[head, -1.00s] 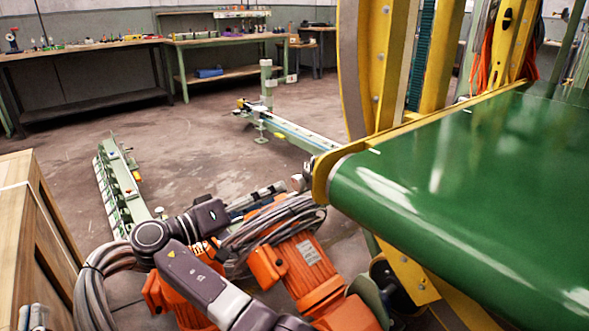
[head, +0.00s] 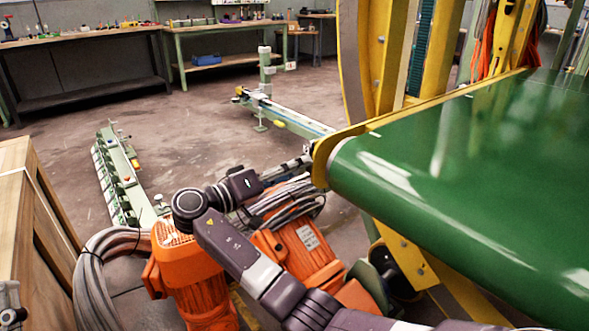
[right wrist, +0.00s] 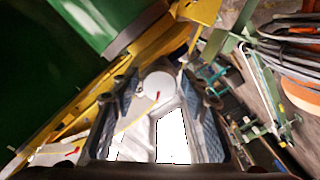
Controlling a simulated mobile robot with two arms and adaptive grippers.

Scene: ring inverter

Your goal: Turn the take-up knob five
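My right gripper (head: 297,163) reaches the near left end of the green conveyor, beside its yellow side plate (head: 322,165). In the right wrist view its two dark fingers (right wrist: 158,112) are spread apart, open. A pale round disc with a small red mark, which looks like the take-up knob (right wrist: 160,84), shows between and beyond the fingertips. Gaps show on both sides of it, and I cannot tell how deep it sits between the fingers. In the head view the knob cannot be made out. A grey part cut off at the lower left edge may belong to my left gripper; its state is unclear.
The green belt (head: 480,170) fills the right side. Orange motors (head: 190,275) with grey cable coils stand below my right arm. A wooden crate (head: 25,220) is at the left. A green rail unit (head: 118,175) lies on the floor, which is open toward the benches (head: 85,40).

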